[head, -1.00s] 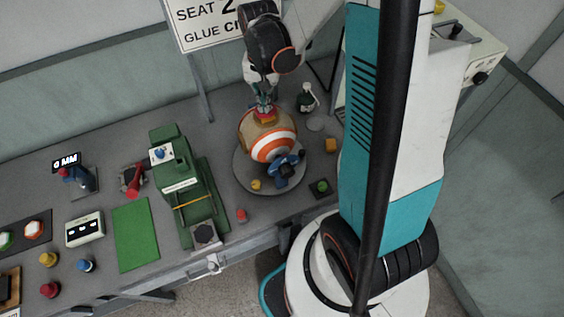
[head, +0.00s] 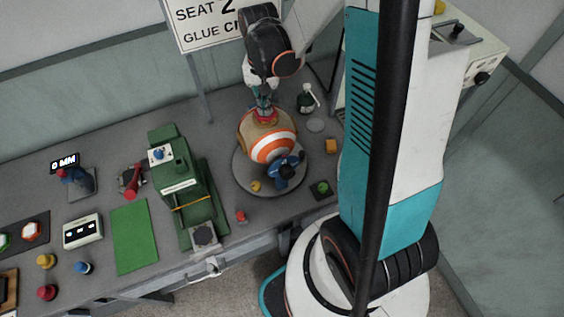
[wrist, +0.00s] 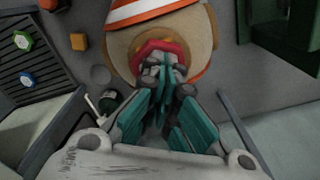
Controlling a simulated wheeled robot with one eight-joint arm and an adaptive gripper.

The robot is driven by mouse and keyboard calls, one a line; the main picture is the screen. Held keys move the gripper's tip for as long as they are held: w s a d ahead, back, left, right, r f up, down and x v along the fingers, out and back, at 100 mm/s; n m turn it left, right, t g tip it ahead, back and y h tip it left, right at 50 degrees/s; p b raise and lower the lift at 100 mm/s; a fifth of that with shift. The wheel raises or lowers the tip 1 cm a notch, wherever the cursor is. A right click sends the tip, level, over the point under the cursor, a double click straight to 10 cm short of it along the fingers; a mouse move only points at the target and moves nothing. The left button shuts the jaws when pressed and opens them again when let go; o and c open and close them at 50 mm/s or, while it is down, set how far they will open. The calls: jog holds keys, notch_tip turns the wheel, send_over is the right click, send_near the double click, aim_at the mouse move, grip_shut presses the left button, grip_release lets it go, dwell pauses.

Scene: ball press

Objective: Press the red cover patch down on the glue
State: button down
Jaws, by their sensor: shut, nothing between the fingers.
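The ball (head: 272,148), tan with an orange and white striped band, sits on a round grey base (head: 243,176) on the bench. The red cover patch (wrist: 143,50) lies on the tan part of the ball; a sliver of it shows in the head view (head: 262,119). A yellowish rim, perhaps glue, shows beside the patch in the wrist view. My gripper (wrist: 163,70) is shut and empty, with its fingertips over the patch and seemingly against it; I cannot tell firm contact. In the head view my gripper (head: 264,109) points down onto the top of the ball. The fingers hide part of the patch.
A blue clamp knob (head: 288,168) sits at the ball's front. A green press (head: 180,180) stands to the left. A small dark bottle (head: 307,98) stands behind right, and an orange block (head: 331,146) lies to the right. A sign stands behind.

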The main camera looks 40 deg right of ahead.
notch_tip(320, 180, up, 9)
jog(key=p, duration=0.5)
jog(key=shift+p, duration=0.35)
dwell(0.3)
dwell(0.4)
jog(key=s+a+n+t+b, duration=0.3)
jog(key=s+a+b, duration=0.2)
jog(key=a+b, duration=0.3)
jog(key=s+a+f+n+t+b, duration=0.1)
jog(key=s+f+n+t+b, duration=0.3)
jog(key=b, duration=1.1)
jog(key=s+f+n, duration=0.1)
jog(key=s+f, duration=0.2)
jog(key=f, duration=0.2)
jog(key=shift+a, duration=0.4)
jog(key=shift+d, duration=0.1)
